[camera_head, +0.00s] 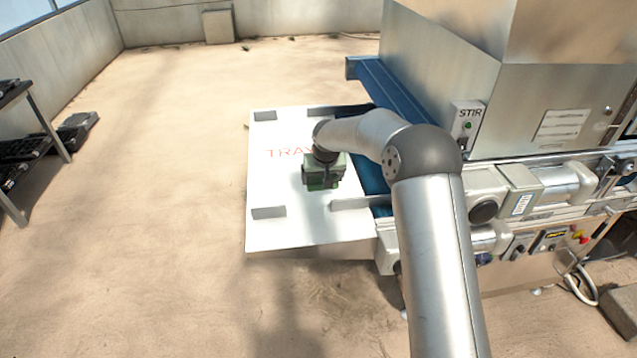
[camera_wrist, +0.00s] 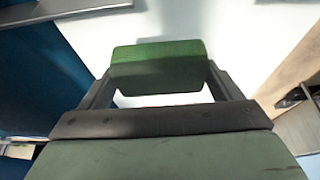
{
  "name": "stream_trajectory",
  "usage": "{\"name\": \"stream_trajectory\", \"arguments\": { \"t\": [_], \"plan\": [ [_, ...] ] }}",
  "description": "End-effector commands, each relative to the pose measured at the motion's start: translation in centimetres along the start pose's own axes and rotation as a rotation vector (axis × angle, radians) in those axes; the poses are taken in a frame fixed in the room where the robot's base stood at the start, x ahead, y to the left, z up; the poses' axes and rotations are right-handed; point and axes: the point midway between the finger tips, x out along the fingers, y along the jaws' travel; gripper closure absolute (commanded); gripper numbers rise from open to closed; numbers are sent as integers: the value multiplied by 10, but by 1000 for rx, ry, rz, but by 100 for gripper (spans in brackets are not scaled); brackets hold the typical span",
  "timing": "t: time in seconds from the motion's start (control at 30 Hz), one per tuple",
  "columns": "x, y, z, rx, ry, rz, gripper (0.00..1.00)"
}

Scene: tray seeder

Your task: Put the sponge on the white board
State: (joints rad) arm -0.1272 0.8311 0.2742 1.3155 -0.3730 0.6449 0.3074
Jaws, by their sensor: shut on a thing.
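The white board (camera_head: 300,228) is a flat plate with red "TRAY" lettering, at the left end of the machine. My gripper (camera_head: 322,183) is over the board, near its middle. In the wrist view my gripper (camera_wrist: 158,88) is shut on the green sponge (camera_wrist: 158,66), a block held between its two dark fingers. In the head view the sponge is mostly hidden by the gripper. The white board (camera_wrist: 235,45) fills the background behind the sponge in the wrist view. I cannot tell whether the sponge touches the board.
Grey blocks (camera_head: 268,212) and rails (camera_head: 352,202) stand on the board. A blue conveyor (camera_head: 375,172) meets its right side. The steel machine with a STIR switch box (camera_head: 466,122) stands to the right. Black shelves (camera_head: 22,150) are at far left. Open floor lies left of the board.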

Motion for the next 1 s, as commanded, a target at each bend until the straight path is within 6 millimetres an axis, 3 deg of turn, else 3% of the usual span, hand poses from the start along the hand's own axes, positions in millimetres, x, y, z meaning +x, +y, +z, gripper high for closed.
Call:
{"name": "stream_trajectory", "arguments": {
  "t": [0.1, 0.33, 0.53, 0.9, 0.93, 1.0],
  "plan": [
    [16, -5, -5, 0, -1, -1, 36],
    [32, -8, -9, 0, 0, 0, 36],
    [57, -8, 3, 1, 0, 0, 36],
    [62, -8, 5, 1, 1, 0, 36],
    [62, -8, 5, 1, 1, 0, 12],
    [61, -8, 4, 1, 1, 0, 0]
  ]
}}
